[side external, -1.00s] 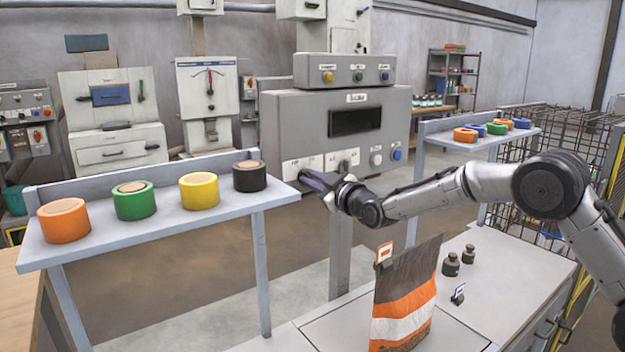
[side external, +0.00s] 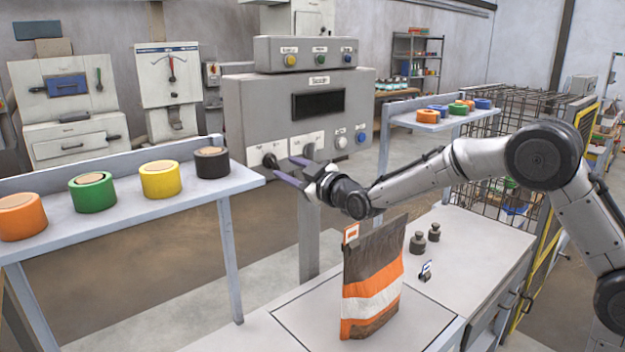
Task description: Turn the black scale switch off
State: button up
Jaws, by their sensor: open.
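The grey scale control box (side external: 300,105) has a dark display and a lower panel with two black switch knobs. The left black knob (side external: 269,161) and the right black knob (side external: 309,151) sit below small labels I cannot read clearly, so I cannot tell which one is the scale switch. My gripper (side external: 287,169) is open, its purple-grey fingers spread and pointing at the panel between and just below the two knobs. Nothing shows between the fingers. Whether a fingertip touches a knob cannot be told.
White (side external: 340,142) and blue (side external: 361,137) buttons are right of the knobs. A striped bag (side external: 372,285) stands on the bench under my arm, with dark weights (side external: 417,243) behind. A shelf (side external: 130,215) with coloured rolls stands left of my gripper.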

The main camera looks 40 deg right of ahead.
jog(key=s, duration=0.8)
jog(key=shift+s, duration=0.4)
jog(key=s+d+r+m, duration=0.1)
jog(key=s+d+r, duration=0.1)
jog(key=s+r, duration=0.9)
jog(key=s+f+m+g, duration=0.2)
jog(key=s+f+g, duration=0.4)
jog(key=s+f, duration=0.4)
jog(key=s+f+m+g, duration=0.3)
jog(key=s+f+g, duration=0.3)
jog(key=s+f, duration=0.4)
jog(key=s, duration=0.6)
jog(key=shift+s+d, duration=0.25)
jog(key=shift+d, duration=0.15)
